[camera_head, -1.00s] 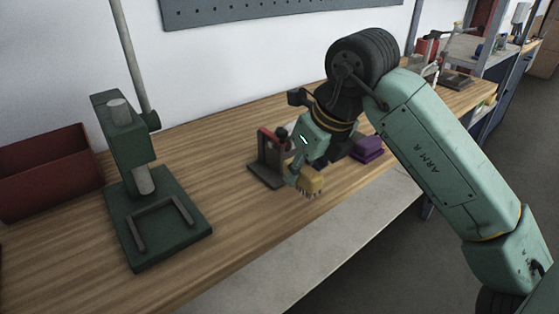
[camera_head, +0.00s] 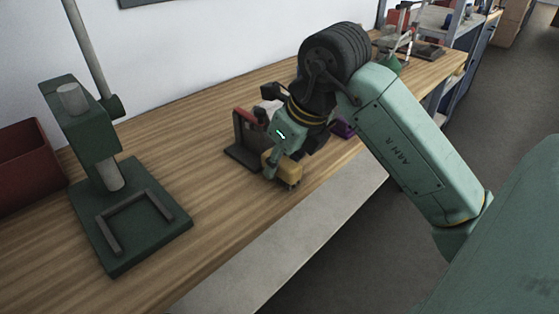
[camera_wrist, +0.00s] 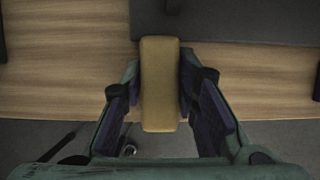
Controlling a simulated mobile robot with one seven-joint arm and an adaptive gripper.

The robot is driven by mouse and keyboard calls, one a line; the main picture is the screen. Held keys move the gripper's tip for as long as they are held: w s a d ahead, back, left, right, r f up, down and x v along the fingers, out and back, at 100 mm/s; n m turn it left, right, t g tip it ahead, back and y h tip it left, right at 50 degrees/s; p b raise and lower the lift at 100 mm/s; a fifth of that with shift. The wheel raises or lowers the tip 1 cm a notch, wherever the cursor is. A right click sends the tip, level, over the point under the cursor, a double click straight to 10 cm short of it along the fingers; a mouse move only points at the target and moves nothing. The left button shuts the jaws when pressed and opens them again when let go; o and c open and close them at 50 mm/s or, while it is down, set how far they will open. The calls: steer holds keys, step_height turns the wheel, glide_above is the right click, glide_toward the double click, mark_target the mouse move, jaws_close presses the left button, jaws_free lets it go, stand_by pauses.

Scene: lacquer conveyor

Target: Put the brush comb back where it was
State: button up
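The brush comb (camera_head: 283,170) is a yellow block with short dark teeth or bristles on its underside. My gripper (camera_head: 277,162) is shut on it and holds it near the front edge of the wooden bench (camera_head: 215,205). I cannot tell whether its bristles touch the bench. In the wrist view the comb's plain yellow back (camera_wrist: 160,95) fills the space between the two dark finger pads, and its bristles are hidden.
A small dark stand with a red part (camera_head: 241,135) is just left of my gripper. A green press (camera_head: 130,215) and a red bin (camera_head: 28,165) stand further left. A purple object (camera_head: 344,129) lies behind my arm. Bare bench lies between press and gripper.

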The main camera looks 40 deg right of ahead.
steer(key=o, duration=0.4)
steer(key=shift+r, duration=0.15)
steer(key=shift+r, duration=0.2)
steer(key=b+v, duration=0.1)
steer(key=v, duration=1)
steer(key=shift+s+r, duration=0.2)
steer(key=shift+r, duration=0.1)
